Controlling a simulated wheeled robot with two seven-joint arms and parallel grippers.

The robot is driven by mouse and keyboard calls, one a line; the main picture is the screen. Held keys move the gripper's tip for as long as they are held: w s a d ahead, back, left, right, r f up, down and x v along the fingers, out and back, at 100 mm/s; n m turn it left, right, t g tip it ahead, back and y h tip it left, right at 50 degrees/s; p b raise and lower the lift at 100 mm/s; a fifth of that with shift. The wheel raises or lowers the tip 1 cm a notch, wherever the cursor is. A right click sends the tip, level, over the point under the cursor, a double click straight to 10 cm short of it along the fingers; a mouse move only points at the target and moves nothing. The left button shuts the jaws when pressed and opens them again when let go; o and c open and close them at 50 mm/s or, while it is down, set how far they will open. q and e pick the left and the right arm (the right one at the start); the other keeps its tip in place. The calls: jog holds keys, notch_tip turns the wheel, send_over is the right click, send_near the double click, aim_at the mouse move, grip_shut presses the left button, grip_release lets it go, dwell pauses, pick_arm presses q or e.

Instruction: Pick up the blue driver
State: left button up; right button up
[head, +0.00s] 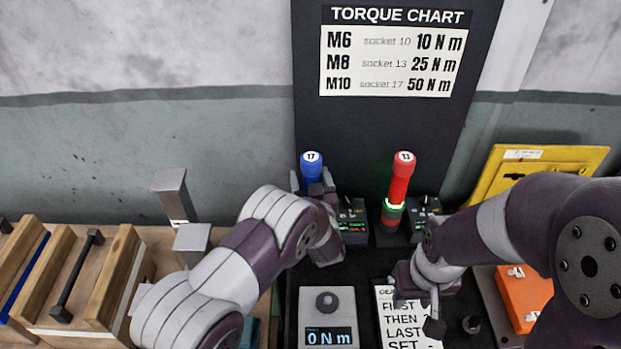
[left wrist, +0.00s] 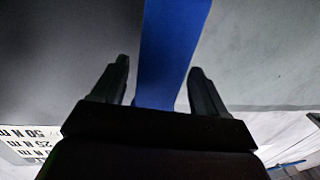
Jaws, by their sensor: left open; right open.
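The blue driver (head: 311,168), marked 17 on its white top, stands upright at the back of the bench, left of a red driver (head: 400,178) marked 13. My left gripper (head: 313,186) is at the blue driver, and its wrist hides the driver's lower part. In the left wrist view the blue driver (left wrist: 172,45) lies between the two spread fingers of my left gripper (left wrist: 158,80), with gaps visible beside it. My right gripper (head: 418,308) is open and empty, low over a printed card.
The red driver stands in a holder with a green-lit ring. A torque display (head: 327,318) reads 0 N m at the front. Wooden crates (head: 80,275) stand at left. A yellow panel (head: 535,165) and an orange box (head: 524,295) are at right.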

pick_arm(q)
jog(key=shift+w+f, duration=0.1)
jog(key=shift+w, duration=0.8)
jog(key=shift+s, duration=0.1)
jog(key=c, duration=1)
jog(key=shift+c, duration=1.1)
jog(key=shift+r, duration=0.25)
